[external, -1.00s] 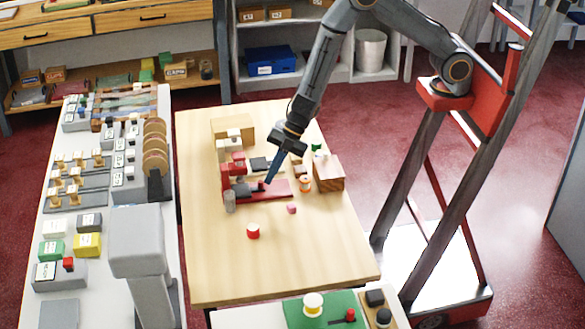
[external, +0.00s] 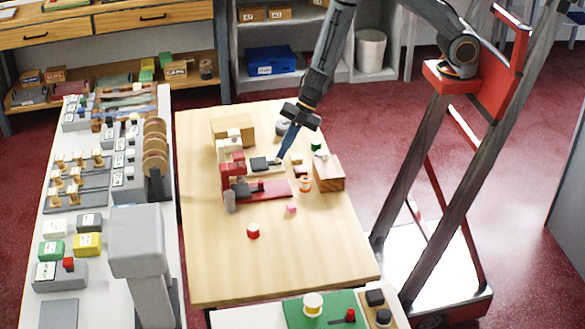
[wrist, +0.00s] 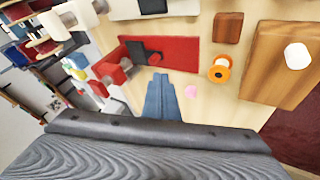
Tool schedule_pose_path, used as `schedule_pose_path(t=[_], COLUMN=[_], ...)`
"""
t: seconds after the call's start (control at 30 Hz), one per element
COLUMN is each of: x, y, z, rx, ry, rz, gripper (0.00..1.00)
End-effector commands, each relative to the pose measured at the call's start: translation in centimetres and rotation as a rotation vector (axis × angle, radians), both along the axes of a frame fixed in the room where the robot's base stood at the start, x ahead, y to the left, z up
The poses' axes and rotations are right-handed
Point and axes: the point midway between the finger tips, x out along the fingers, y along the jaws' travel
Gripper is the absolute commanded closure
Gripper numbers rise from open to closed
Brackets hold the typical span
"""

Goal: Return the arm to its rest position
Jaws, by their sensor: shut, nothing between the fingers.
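My gripper (external: 281,157) hangs from my arm over the back half of the wooden table (external: 310,255). Its blue fingers are together and hold nothing. In the external view the tips are just right of a small dark block and above the red base plate (external: 275,188). I cannot tell the exact height of the tips above the table.
A wooden block (external: 328,174) and an orange-and-white spool (external: 305,185) stand right of the gripper. A red upright part (external: 228,180) stands left. A red-and-white cylinder (external: 253,231) and a pink piece (external: 291,209) lie in front. The table's front is clear.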

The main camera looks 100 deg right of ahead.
Motion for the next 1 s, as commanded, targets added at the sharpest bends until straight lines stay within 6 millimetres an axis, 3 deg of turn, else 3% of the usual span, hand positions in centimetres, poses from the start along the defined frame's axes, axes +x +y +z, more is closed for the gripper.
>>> schedule_pose_path(t=[0.7, 0.87, 1.0], x=[-0.3, -1.1, -3.7], y=[-0.4, -2.2, -4.4], z=[0.7, 1.8, 3.2], rx=[-0.002, -0.017, -0.017], ry=[0.004, 0.053, 0.137], rz=[-0.02, -0.177, -0.418], gripper=[1.0, 1.0, 1.0])
